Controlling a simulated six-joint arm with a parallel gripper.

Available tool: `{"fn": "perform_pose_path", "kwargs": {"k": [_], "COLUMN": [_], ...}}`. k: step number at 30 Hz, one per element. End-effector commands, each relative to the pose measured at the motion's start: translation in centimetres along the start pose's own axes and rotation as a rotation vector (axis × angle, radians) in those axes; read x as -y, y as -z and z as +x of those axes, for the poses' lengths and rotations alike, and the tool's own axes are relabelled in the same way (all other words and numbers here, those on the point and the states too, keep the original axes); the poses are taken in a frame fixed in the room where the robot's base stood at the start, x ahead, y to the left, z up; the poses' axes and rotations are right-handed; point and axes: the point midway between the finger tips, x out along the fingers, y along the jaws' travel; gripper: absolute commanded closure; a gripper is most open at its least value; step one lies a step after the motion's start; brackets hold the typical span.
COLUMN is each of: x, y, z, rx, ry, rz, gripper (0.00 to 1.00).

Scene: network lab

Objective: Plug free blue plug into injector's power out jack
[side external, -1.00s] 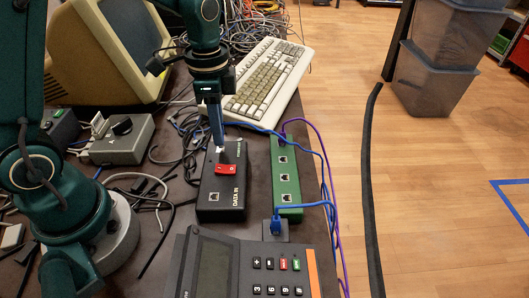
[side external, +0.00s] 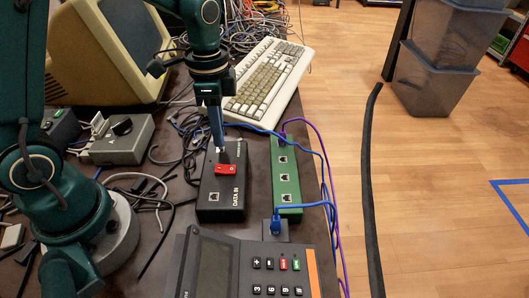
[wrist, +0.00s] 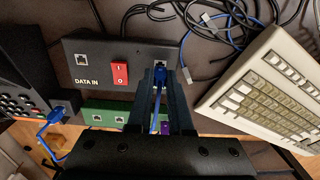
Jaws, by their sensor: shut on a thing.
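The injector is a black box (side external: 208,208) marked DATA IN with a red rocker switch (side external: 226,169); it also shows in the wrist view (wrist: 97,72). Its DATA IN jack (wrist: 80,60) is empty. My gripper (side external: 218,146) is over the box's far end, past the switch. In the wrist view its fingers are shut on the blue plug (wrist: 159,73), whose blue cable runs back between them. The plug's front is at the power out jack (wrist: 160,63), touching or very close. I cannot tell how deep it sits. The fingers hide the plug in the side view.
A green switch box (side external: 287,185) with several jacks lies right of the injector. Another blue plug (side external: 276,225) sits in a small dark block near the payment terminal (side external: 235,265). A keyboard (side external: 268,80) lies behind, and loose black cables (side external: 150,190) lie to the left.

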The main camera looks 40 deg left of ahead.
Motion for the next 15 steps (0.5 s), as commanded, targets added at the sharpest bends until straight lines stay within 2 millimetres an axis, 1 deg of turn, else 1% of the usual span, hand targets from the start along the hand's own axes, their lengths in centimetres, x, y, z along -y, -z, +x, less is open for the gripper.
{"fn": "perform_pose_path", "kwargs": {"k": [15], "x": [-0.01], "y": [-0.01], "z": [0.74], "rx": [0.001], "ry": [-0.001], "rz": [0.0], "gripper": [1.0]}}
